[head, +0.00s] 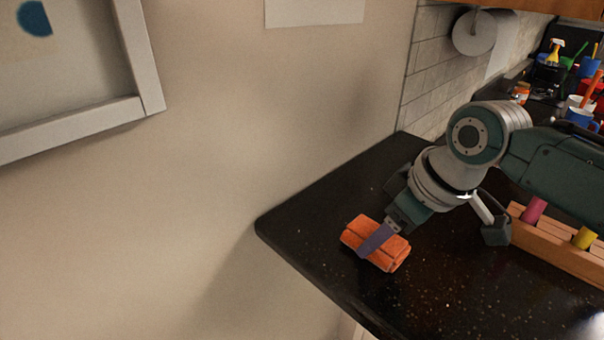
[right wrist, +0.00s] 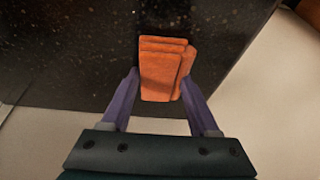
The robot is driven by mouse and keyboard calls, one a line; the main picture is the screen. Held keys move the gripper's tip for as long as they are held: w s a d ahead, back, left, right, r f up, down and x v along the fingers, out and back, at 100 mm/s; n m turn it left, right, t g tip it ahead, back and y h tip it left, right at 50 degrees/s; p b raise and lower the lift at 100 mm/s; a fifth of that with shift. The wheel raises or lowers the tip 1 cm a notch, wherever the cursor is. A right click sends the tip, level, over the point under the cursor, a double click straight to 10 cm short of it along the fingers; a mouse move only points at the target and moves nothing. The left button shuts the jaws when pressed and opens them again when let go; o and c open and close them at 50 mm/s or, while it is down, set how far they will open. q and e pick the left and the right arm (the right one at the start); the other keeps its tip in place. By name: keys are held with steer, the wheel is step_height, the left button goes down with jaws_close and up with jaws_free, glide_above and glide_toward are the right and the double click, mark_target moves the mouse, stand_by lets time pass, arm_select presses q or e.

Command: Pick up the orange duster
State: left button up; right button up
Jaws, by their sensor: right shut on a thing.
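The orange duster (head: 360,231) is a small folded orange block near the left corner of the dark countertop. It also shows in the right wrist view (right wrist: 162,72), between the two purple fingers. My right gripper (head: 376,241) reaches it from the upper right, with one purple finger lying across the duster. In the right wrist view my right gripper (right wrist: 159,92) has a finger against each side of the duster and is shut on it. I cannot tell whether the duster still touches the counter. My left gripper is not in view.
The dark speckled countertop (head: 450,290) ends at a rounded corner just left of the duster. A wooden box (head: 562,248) with coloured cylinders stands at the right. Bottles and cups crowd the far right back. A paper roll (head: 474,32) hangs on the tiled wall.

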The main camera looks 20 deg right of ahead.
steer(key=shift+c, duration=0.9)
steer(key=shift+r, duration=0.15)
step_height(320, 180, up, 20)
steer(key=shift+r, duration=0.15)
